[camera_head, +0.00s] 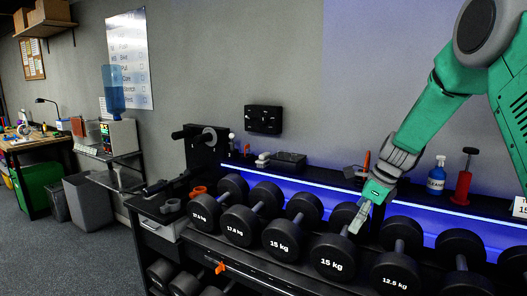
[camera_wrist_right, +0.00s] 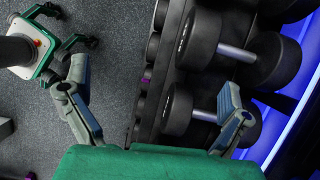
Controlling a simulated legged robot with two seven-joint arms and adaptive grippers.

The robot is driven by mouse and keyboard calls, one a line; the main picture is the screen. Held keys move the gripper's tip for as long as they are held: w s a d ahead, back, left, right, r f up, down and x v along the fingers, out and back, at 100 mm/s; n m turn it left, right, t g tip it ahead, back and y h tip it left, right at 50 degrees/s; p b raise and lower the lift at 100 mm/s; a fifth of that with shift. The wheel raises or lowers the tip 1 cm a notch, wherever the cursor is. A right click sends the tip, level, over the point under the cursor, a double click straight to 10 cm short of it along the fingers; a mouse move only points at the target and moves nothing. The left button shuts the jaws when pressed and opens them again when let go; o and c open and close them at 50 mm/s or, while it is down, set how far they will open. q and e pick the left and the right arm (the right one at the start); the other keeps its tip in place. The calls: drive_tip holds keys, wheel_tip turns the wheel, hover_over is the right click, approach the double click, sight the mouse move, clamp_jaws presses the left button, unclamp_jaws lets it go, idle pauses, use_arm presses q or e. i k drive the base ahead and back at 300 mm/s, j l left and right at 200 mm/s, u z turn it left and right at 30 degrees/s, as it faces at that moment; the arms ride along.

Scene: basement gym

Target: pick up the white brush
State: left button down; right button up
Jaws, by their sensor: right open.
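I cannot make out the white brush for certain in either view. A small whitish object (camera_head: 262,160) lies on the rack's upper ledge beside a dark box, too small to identify. My right gripper (camera_head: 357,218) reaches in from the upper right and points down over the dumbbell row, close to the 15 kg dumbbell. In the right wrist view my right gripper (camera_wrist_right: 154,72) has its fingers spread wide, with no object held between them.
A dumbbell rack (camera_head: 205,243) fills the front, with heavy dumbbells (camera_head: 283,240) in a row. A water dispenser (camera_head: 117,135) and a workbench (camera_head: 35,143) stand left. Grey floor (camera_head: 85,250) is clear.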

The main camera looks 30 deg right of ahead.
sight(264, 161)
drive_tip(key=i+l, duration=0.2)
drive_tip(key=i, duration=0.25)
drive_tip(key=i+l, duration=0.25)
drive_tip(key=i, duration=0.15)
drive_tip(key=i+l, duration=0.2)
drive_tip(key=i, duration=0.25)
drive_tip(key=i+l, duration=0.25)
drive_tip(key=i, duration=0.2)
